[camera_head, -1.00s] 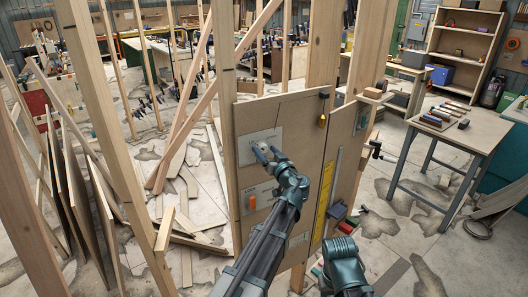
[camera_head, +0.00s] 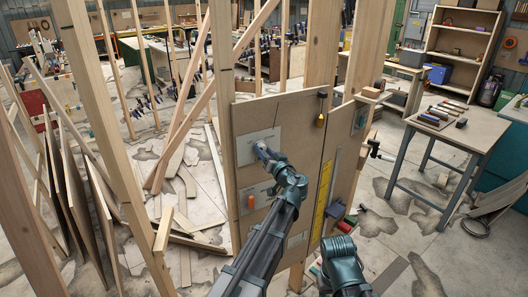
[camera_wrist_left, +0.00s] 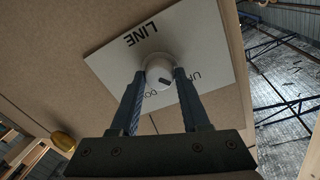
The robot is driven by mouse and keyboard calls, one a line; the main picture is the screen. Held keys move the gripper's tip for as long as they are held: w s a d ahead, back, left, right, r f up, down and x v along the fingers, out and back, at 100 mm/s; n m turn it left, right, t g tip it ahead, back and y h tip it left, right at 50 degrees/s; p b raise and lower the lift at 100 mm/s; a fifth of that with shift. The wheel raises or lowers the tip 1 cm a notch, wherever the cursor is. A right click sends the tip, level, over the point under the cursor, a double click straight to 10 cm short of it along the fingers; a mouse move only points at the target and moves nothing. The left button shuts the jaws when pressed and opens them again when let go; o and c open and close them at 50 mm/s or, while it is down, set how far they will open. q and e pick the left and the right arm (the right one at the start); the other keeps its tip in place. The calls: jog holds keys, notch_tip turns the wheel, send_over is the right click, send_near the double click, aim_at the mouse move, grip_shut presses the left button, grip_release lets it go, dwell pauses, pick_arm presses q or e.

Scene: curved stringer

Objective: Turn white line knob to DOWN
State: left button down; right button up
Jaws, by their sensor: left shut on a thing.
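The white line knob (camera_wrist_left: 158,72) sits on a pale label plate (camera_wrist_left: 110,55) marked LINE, with UP at its right and a partly hidden DOWN below, as the left wrist view shows. A dark mark is on the knob's lower right face; I cannot tell exactly which label it points to. My left gripper (camera_wrist_left: 157,82) is shut on the knob, one finger on each side. In the head view the left gripper (camera_head: 262,151) reaches the upper plate (camera_head: 245,148) on the board and hides the knob. My right gripper is out of view.
Below the plate is another plate with an orange item (camera_head: 251,201). A yellow strip (camera_head: 322,195) and a black-and-yellow padlock (camera_head: 320,120) are on the board to the right. Wooden studs (camera_head: 95,110) stand at the left. A table (camera_head: 458,130) stands at the right.

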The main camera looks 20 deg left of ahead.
pick_arm(q)
jog(key=m, duration=0.4)
jog(key=shift+r+m, duration=0.1)
jog(key=shift+m, duration=0.2)
jog(key=m+p, duration=0.1)
jog(key=m, duration=0.3)
jog(key=shift+w+d, duration=0.1)
jog(key=m+g, duration=0.1)
jog(key=m, duration=0.3)
jog(key=shift+m, duration=0.3)
jog(key=shift+m+y, duration=0.3)
jog(key=shift+m, duration=1.5)
jog(key=shift+c, duration=1.9)
grip_release()
jog(key=shift+d, duration=0.1)
